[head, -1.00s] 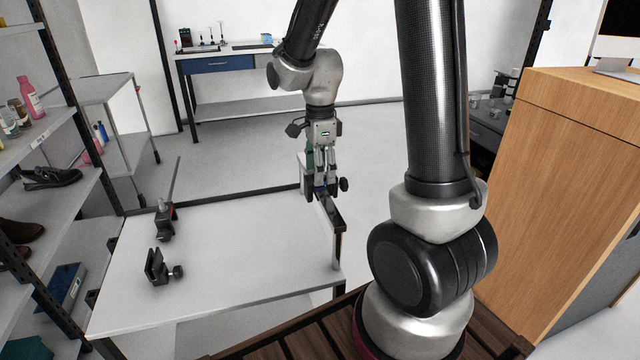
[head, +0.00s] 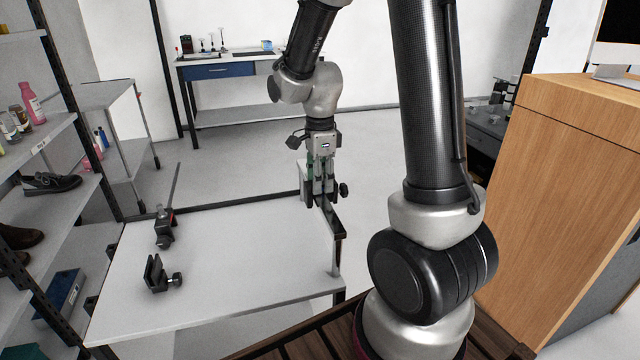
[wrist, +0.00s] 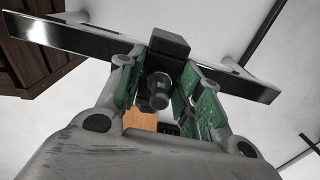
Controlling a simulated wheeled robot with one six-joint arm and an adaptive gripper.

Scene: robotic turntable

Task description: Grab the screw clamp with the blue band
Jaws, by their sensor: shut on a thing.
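My gripper (head: 322,200) points down at the right edge of the white table. It is shut on a dark screw clamp with a long metal bar (head: 338,226); the clamp's round knob (head: 343,189) sticks out on the right. In the wrist view, the clamp's black block (wrist: 169,43) and screw (wrist: 158,90) are between my fingers (wrist: 155,75), and the bar runs across behind them. I cannot make out a blue band on it now. Another bar clamp (head: 164,228), with a small red mark, and a short black clamp (head: 156,274) are on the table's left.
The white table (head: 235,255) is clear between the left clamps and my gripper. Shelves with shoes and bottles (head: 33,103) stand at the left. A wooden cabinet (head: 550,190) stands at the right, and a bench with a blue drawer (head: 218,72) is at the back.

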